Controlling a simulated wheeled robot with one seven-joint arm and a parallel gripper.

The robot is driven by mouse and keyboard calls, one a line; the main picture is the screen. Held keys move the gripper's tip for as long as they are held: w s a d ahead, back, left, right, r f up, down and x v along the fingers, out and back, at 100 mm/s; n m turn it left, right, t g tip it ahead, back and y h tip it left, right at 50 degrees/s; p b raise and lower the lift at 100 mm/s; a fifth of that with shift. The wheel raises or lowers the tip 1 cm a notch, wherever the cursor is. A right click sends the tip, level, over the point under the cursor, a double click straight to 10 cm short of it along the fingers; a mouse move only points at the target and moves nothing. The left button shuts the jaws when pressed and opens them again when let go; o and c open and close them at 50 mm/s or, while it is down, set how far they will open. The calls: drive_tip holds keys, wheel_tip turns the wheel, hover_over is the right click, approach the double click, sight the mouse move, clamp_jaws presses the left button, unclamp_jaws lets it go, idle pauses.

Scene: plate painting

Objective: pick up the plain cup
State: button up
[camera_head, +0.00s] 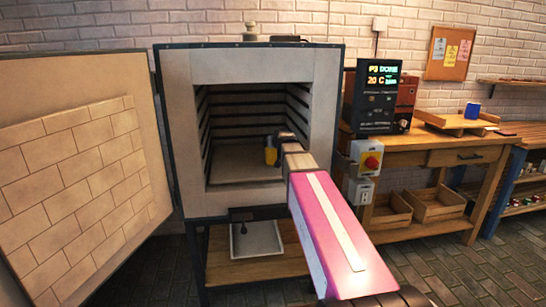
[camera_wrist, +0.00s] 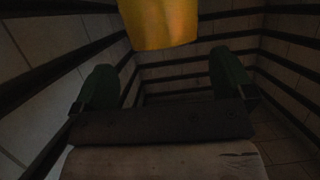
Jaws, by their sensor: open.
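A plain yellow cup (camera_head: 270,156) stands inside the open kiln, on its floor shelf, partly hidden by my arm and gripper. In the wrist view the yellow cup (camera_wrist: 160,22) shows at the top centre, cut off by the frame edge, with no decoration visible on it. My gripper (camera_wrist: 163,82) is open, its two dark green fingers spread apart, with nothing visible between them. The cup lies ahead of the fingers and appears apart from them. In the head view my gripper (camera_head: 284,138) is inside the kiln mouth, close to the cup.
The kiln (camera_head: 177,105) has ridged side walls close around my gripper. Its door (camera_head: 75,165) stands open at left. A blue cup (camera_head: 472,110) stands on a wooden board on the workbench (camera_head: 425,158) at right. A control box (camera_head: 376,95) stands beside the kiln.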

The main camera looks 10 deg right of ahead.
drive_tip(key=x, duration=0.4)
drive_tip(key=f+x, duration=0.1)
drive_tip(key=shift+w+a+f, duration=0.1)
drive_tip(key=shift+w+a, duration=0.1)
drive_tip(key=shift+a, duration=0.1)
drive_tip(key=c, duration=1.3)
